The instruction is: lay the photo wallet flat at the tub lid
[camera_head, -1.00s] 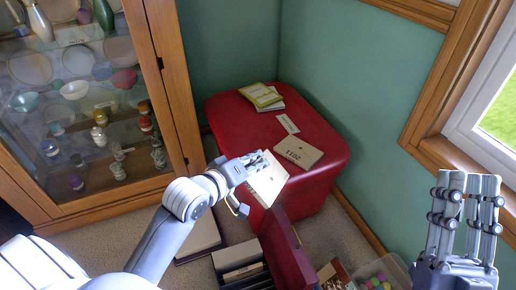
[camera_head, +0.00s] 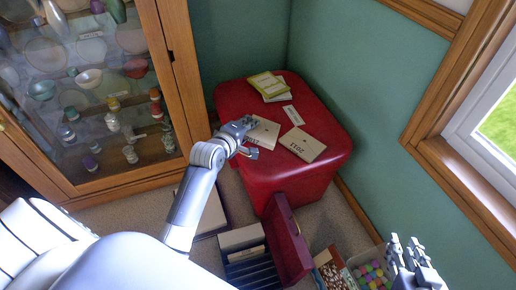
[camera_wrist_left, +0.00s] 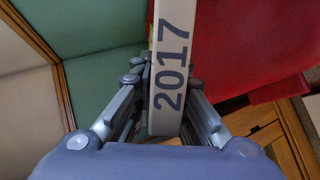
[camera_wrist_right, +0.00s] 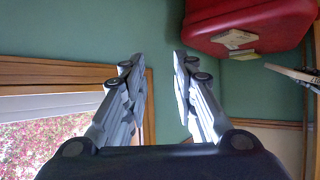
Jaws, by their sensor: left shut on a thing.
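The photo wallet (camera_head: 264,132) is cream, with "2017" on its spine in the left wrist view (camera_wrist_left: 170,75). My left gripper (camera_head: 247,126) is shut on it. It is over the left part of the flat red lid (camera_head: 240,97) of a large rounded red tub. I cannot tell whether the wallet touches the lid. Another cream wallet (camera_head: 302,144), its date hard to read, lies on the lid just right of it. My right gripper (camera_head: 405,245) is open and empty at the lower right, away from the tub; its fingers also show apart in the right wrist view (camera_wrist_right: 156,65).
A white label (camera_head: 291,115) and yellow-green booklets (camera_head: 268,86) lie on the lid. A compartmented box with a raised red flap (camera_head: 287,240) stands on the floor in front. A bin of coloured balls (camera_head: 370,272) is right of it. A glass cabinet (camera_head: 100,100) stands left.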

